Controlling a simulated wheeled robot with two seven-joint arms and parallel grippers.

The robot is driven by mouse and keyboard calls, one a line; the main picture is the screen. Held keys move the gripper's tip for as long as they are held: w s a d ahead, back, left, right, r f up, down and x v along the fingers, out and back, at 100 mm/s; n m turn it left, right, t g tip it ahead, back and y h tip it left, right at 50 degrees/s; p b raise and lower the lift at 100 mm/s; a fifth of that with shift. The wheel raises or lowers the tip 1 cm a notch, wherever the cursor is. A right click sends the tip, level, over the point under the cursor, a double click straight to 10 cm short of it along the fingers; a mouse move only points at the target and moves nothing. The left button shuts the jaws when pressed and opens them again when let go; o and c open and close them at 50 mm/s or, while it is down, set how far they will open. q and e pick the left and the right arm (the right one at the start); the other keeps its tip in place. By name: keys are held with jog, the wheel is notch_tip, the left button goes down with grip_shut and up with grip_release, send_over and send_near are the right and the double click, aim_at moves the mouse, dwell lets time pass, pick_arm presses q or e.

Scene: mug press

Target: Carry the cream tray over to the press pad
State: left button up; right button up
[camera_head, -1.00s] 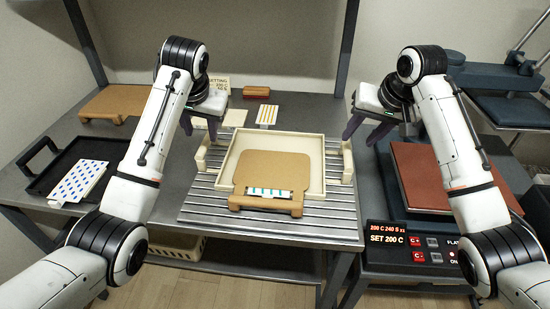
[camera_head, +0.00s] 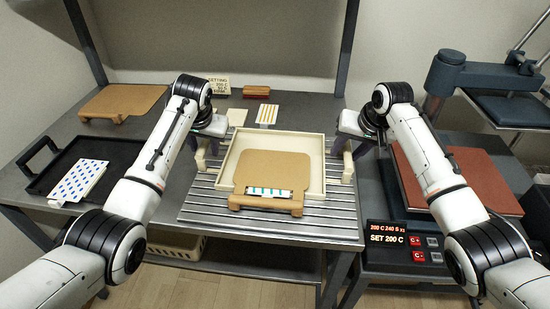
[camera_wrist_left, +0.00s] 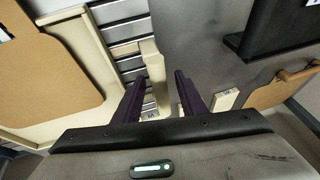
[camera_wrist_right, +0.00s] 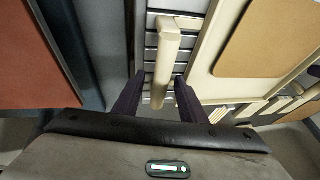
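The cream tray (camera_head: 230,163) sits on a slatted metal rack, holding a brown board (camera_head: 270,172) with a teal-marked strip (camera_head: 268,192). My left gripper (camera_head: 204,146) is open above the tray's left handle; in the left wrist view, that handle (camera_wrist_left: 154,75) lies between its parted fingers (camera_wrist_left: 158,90). My right gripper (camera_head: 350,150) is open at the right handle; in the right wrist view, the handle bar (camera_wrist_right: 164,62) lies between its fingers (camera_wrist_right: 158,92). Neither gripper visibly clamps a handle. The red-brown press pad (camera_head: 480,178) lies to the right, partly behind my right arm.
The press head (camera_head: 505,108) stands raised behind the pad. A control box (camera_head: 388,238) showing SET 200 C is in front. A black tray (camera_head: 45,175) with a blue-dotted sheet (camera_head: 78,182) is at left. Another brown board (camera_head: 125,101) lies at the back left.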

pick_arm(q)
grip_shut()
pick_arm(e)
grip_shut()
pick_arm(q)
jog(key=shift+r, duration=0.25)
pick_arm(e)
jog(key=shift+r, duration=0.25)
